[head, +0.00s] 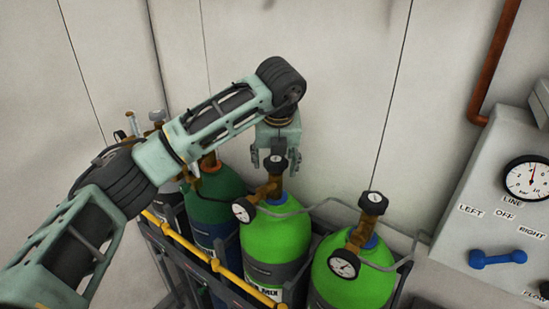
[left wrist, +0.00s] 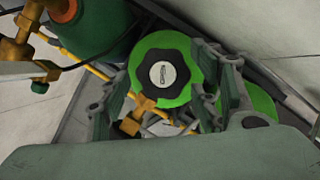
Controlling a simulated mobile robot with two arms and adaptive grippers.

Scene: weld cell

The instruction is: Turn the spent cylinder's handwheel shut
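Two bright green cylinders stand in a rack. The left one (head: 275,240) has a black handwheel (head: 275,164) on a brass valve, with a round gauge (head: 243,210). The right one (head: 352,282) has its own handwheel (head: 373,203) and gauge (head: 344,264). The gauges are too small to read surely, so I cannot tell which cylinder is spent. My left gripper (head: 275,160) points down over the left green cylinder's handwheel, fingers open on either side. In the left wrist view the handwheel (left wrist: 163,74) shows between the spread fingers (left wrist: 160,92), apparently untouched. My right gripper is out of view.
A dark green cylinder (head: 212,200) stands left of the bright green pair. A yellow rail (head: 195,252) runs along the rack's front. Grey hoses loop behind the valves. At right, a panel carries a line gauge (head: 526,178) and a blue lever (head: 497,259). The wall is close behind.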

